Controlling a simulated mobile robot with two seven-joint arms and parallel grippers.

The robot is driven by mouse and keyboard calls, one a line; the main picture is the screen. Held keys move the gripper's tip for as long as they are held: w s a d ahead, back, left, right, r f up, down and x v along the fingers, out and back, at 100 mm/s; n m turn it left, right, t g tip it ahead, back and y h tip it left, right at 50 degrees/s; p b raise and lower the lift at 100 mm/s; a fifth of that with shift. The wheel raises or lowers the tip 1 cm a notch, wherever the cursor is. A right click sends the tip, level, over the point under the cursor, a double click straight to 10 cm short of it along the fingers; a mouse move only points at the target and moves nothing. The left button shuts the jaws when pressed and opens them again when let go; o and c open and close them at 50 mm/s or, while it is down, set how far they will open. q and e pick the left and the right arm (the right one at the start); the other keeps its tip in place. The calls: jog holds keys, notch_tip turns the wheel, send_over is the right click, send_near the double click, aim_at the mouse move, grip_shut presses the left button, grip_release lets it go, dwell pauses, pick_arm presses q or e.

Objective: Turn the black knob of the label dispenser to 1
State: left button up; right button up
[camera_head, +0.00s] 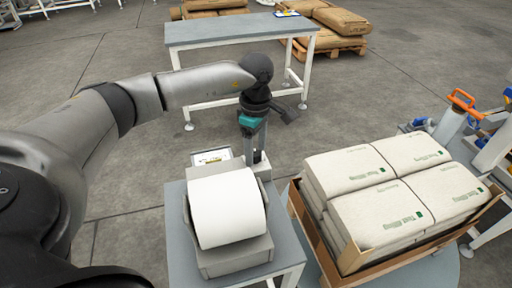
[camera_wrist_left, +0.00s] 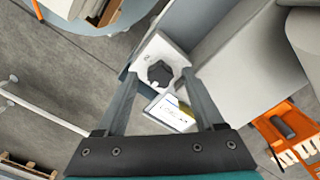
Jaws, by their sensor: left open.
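The label dispenser (camera_head: 235,262) is a grey machine with a large white roll, on a small grey table in front of me. Its black knob (camera_wrist_left: 160,73) shows in the left wrist view on a light plate with small marks; one looks like a 2. I cannot tell which mark the knob points to. In the head view the knob is hidden by my gripper. My left gripper (camera_head: 259,158) points down at the dispenser's back right corner. It is open, and its fingertips appear on either side of the knob; I cannot tell whether they touch it. My right gripper is not in view.
A small label panel (camera_head: 212,157) stands behind the roll. On the right, an open carton (camera_head: 357,262) holds several white bags (camera_head: 380,215). A grey table (camera_head: 230,31) and pallets with brown sacks (camera_head: 340,20) stand farther back. The floor between is clear.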

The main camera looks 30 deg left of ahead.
aim_at(256, 153)
pick_arm(q)
notch_tip(256, 153, up, 15)
jog(key=p, duration=0.1)
jog(key=shift+r, duration=0.15)
dwell(0.7)
